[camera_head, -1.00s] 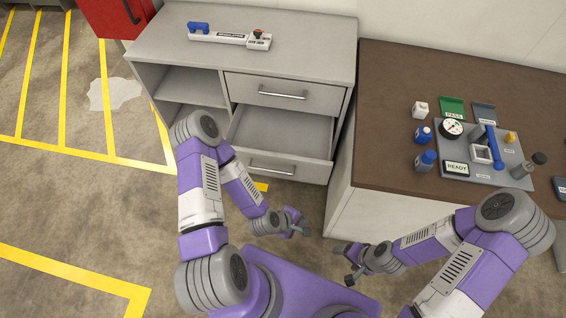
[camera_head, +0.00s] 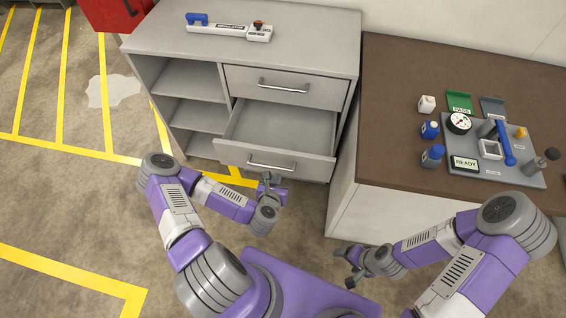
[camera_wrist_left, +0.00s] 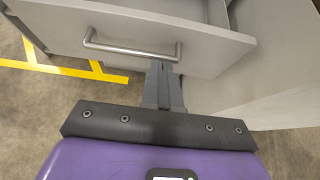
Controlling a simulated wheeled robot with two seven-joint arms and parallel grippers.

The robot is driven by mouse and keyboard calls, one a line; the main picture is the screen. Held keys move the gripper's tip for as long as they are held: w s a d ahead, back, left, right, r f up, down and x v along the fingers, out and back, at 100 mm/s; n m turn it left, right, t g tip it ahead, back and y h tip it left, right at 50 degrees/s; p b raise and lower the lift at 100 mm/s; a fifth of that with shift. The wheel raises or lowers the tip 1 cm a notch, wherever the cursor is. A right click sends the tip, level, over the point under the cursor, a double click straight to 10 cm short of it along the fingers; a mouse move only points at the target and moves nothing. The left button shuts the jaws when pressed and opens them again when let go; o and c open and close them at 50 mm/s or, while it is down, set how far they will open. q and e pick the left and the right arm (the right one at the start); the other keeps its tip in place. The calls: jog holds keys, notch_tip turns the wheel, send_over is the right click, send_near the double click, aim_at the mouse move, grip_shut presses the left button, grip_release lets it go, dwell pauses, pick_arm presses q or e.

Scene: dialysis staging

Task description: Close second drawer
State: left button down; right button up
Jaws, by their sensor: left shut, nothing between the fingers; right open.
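The second drawer (camera_head: 283,127) of the grey cabinet stands pulled out, its empty inside showing. Its front panel has a metal bar handle (camera_head: 271,166); the handle also shows in the left wrist view (camera_wrist_left: 130,50). My left gripper (camera_head: 269,180) is just in front of the drawer front, near the handle. In the left wrist view its fingers (camera_wrist_left: 162,68) are shut and empty, at the lower part of the drawer front, right of the handle's middle. I cannot tell whether they touch the panel. My right gripper (camera_head: 352,263) is open and empty, low beside the brown-topped counter.
The top drawer (camera_head: 285,86) is shut. Open shelves (camera_head: 192,80) are left of the drawers. A labelled device (camera_head: 228,29) lies on the cabinet top. The brown counter (camera_head: 400,75) at right carries a grey tray (camera_head: 532,178), bottles and a gauge. Clear floor lies left.

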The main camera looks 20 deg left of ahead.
aim_at(285, 155)
pick_arm(q)
jog(key=b+x, duration=0.2)
jog(key=x, duration=0.1)
jog(key=b+x, duration=0.2)
jog(key=x, duration=0.1)
jog(key=r+b+x, duration=0.1)
jog(key=b+x, duration=0.1)
jog(key=x, duration=0.2)
jog(key=shift+w+b, duration=0.3)
jog(key=shift+w, duration=0.15)
jog(key=shift+w+a+r, duration=0.1)
jog(key=shift+w, duration=0.35)
pick_arm(e)
notch_tip(285, 155, down, 8)
jog(key=shift+r, duration=0.2)
pick_arm(q)
jog(key=shift+w, duration=0.1)
